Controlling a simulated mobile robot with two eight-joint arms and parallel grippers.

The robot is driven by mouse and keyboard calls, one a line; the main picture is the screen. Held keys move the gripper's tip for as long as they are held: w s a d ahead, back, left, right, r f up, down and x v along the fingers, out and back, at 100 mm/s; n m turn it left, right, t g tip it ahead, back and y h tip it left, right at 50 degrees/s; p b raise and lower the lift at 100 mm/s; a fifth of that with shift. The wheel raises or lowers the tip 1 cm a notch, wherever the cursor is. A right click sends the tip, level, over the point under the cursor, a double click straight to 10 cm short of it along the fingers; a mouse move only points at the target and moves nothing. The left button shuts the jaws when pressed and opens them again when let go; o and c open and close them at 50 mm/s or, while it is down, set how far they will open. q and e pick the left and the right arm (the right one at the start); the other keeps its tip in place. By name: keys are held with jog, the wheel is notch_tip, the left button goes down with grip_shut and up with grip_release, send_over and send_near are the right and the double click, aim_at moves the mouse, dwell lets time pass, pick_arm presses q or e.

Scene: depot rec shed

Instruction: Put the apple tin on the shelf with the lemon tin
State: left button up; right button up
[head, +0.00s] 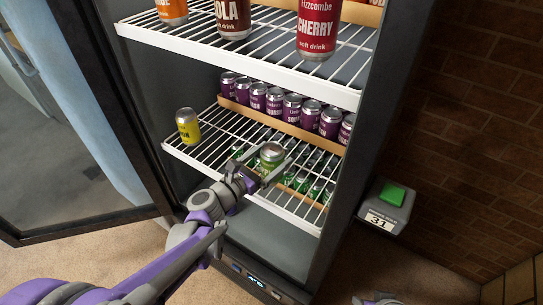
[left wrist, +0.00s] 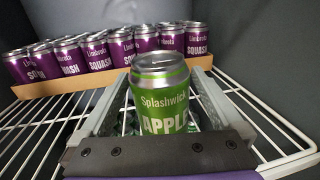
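The apple tin (head: 271,153) is green with a silver top. It is upright between the fingers of my left gripper (head: 272,165), which look closed on its sides. In the left wrist view the apple tin (left wrist: 160,95) has its label facing me; its base is hidden by the gripper (left wrist: 160,85). It is over the front of the middle wire shelf (head: 205,150); I cannot tell if it touches the wires. The yellow lemon tin (head: 188,125) stands on that shelf at the front left. A grey part at the bottom edge may be my right gripper (head: 376,299), mostly cut off.
Purple squash tins (head: 275,100) stand in a row behind a tan strip at the back of the middle shelf. Green tins (head: 302,182) show below through the wires. Larger tins (head: 318,28) stand on the upper shelf (head: 250,62). The glass door (head: 75,110) is open at left.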

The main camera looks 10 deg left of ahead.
pick_arm(q)
jog(key=shift+s+r, duration=0.1)
jog(key=shift+r, duration=0.1)
jog(key=v, duration=1.1)
jog(key=s+d+f+m+g+y, duration=0.2)
jog(key=s+d+f+m+g, duration=0.6)
jog(key=m, duration=0.6)
jog(key=s+a+f+m+g+y, duration=0.1)
jog(key=s+a+f+m+y, duration=0.1)
jog(key=m, duration=0.6)
jog(key=s+a+f+m+g+y, duration=0.1)
jog(key=s+a+f+m+y, duration=0.2)
jog(key=s+a+m+y, duration=0.2)
jog(key=shift+s+a+m+g+p, duration=0.3)
jog(key=shift+s+a+m, duration=1.1)
jog(key=shift+s, duration=0.7)
jog(key=shift+r, duration=0.1)
